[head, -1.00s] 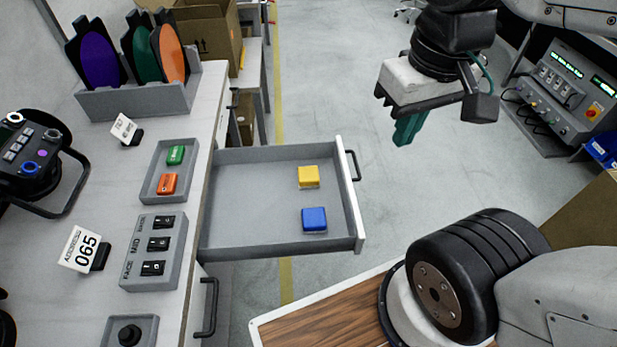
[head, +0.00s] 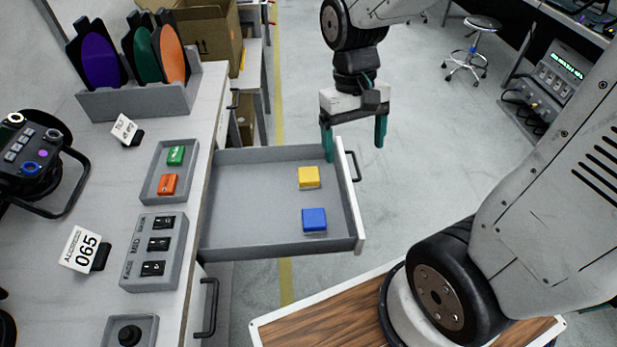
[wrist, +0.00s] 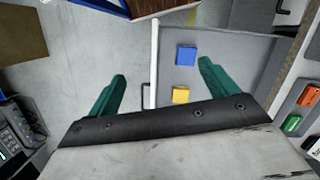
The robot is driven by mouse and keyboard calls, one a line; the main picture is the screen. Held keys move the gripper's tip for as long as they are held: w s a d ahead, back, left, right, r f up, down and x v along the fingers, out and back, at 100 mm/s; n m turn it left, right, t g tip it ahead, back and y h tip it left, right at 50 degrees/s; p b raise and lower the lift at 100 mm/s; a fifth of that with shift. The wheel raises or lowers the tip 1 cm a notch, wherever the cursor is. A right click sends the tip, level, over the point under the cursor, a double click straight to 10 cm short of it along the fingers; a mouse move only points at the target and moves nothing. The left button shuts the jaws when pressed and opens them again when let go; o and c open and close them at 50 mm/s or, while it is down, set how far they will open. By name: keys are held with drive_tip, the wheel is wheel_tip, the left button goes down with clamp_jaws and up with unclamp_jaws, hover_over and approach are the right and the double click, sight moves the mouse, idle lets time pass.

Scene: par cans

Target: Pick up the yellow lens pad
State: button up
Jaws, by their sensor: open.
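The yellow lens pad (head: 308,177) lies in the open grey drawer (head: 232,190), near its front panel. A blue pad (head: 314,219) lies beside it, nearer the camera. My gripper (head: 354,152) is open and empty, pointing down with its teal fingers apart. In the head view it is above and beyond the yellow pad, near the far front corner of the drawer. In the wrist view the yellow pad (wrist: 181,95) shows between the fingers, close to the gripper's dark front bar, and the blue pad (wrist: 186,55) is farther up.
The drawer's white front (head: 350,195) and its black handle (head: 353,165) stand near my gripper. The counter at left holds a tray (head: 152,190) with green and orange pads, a switch box (head: 150,262) and a rack (head: 135,100) of coloured filters. Floor right of the drawer is clear.

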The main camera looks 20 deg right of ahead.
drive_tip(key=w+a+f+m, duration=0.1)
drive_tip(key=w+f, duration=0.5)
drive_tip(key=f, duration=0.3)
drive_tip(key=w+a+f+m, duration=0.1)
drive_tip(key=w+f, duration=0.5)
drive_tip(key=f, duration=0.3)
drive_tip(key=m+t, duration=0.1)
drive_tip(key=t, duration=0.1)
hover_over(309, 174)
drive_tip(key=shift+s+a+f, duration=0.1)
drive_tip(key=shift+s+f, duration=0.05)
drive_tip(key=shift+f, duration=0.35)
drive_tip(key=shift+s+f, duration=0.15)
drive_tip(key=shift+f, duration=0.35)
drive_tip(key=shift+w+f+t, duration=0.15)
drive_tip(key=shift+f+t, duration=0.15)
drive_tip(key=f, duration=0.7)
drive_tip(key=shift+w, duration=0.2)
drive_tip(key=c, duration=1.1)
